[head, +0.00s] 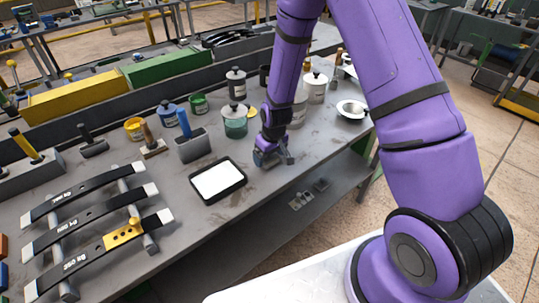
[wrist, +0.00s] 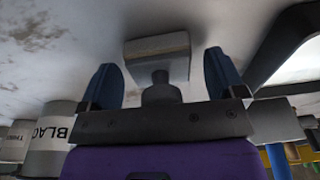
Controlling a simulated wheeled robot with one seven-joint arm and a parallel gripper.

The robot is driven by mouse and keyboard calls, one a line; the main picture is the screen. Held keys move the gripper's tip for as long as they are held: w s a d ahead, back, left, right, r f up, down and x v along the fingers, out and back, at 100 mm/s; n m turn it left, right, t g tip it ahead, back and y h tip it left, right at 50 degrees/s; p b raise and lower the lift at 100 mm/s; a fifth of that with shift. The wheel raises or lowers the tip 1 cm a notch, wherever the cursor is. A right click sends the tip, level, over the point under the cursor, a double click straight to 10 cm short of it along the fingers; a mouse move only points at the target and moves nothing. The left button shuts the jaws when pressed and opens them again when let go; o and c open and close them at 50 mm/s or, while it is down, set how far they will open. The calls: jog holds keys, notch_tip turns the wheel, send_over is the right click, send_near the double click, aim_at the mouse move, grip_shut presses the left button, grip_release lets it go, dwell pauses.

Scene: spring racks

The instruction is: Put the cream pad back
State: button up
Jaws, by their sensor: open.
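In the wrist view, a cream-grey block (wrist: 158,47) with a dark grey round stem (wrist: 161,88) lies between the fingers of my gripper (wrist: 160,62); it looks like the cream pad. The fingers are apart, one on each side, with gaps to the block. In the head view my gripper (head: 273,157) is low over the grey bench (head: 290,185), and the pad cannot be told apart from the fingers there. A black-framed tray with a white surface (head: 219,180) lies left of the gripper; its dark edge also shows in the wrist view (wrist: 285,42).
A rack with three dark leaf bars (head: 85,232) and a yellow block (head: 123,233) stands at left. A blue-handled tool (head: 191,140), jars (head: 235,122) and a metal bowl (head: 351,109) stand behind and beside the gripper. The bench's front edge is near.

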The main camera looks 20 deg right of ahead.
notch_tip(320, 180, up, 13)
jog(key=s, duration=0.2)
notch_tip(320, 180, up, 10)
jog(key=t, duration=0.1)
send_over(274, 159)
jog(key=s+d, duration=0.2)
jog(key=s, duration=0.1)
jog(key=s+d+r+m+t, duration=0.1)
jog(key=s+r+m, duration=0.1)
jog(key=s+r, duration=0.6)
jog(key=s+d+r+t, duration=0.1)
jog(key=s+r, duration=0.5)
jog(key=s, duration=0.2)
jog(key=s+d+r+m, duration=0.1)
jog(key=s+d+r, duration=0.1)
jog(key=s+r, duration=0.4)
jog(key=s, duration=0.2)
jog(key=shift+s+m+t+h, duration=0.3)
jog(key=shift+s+t+h, duration=0.05)
jog(key=shift+t+h, duration=0.05)
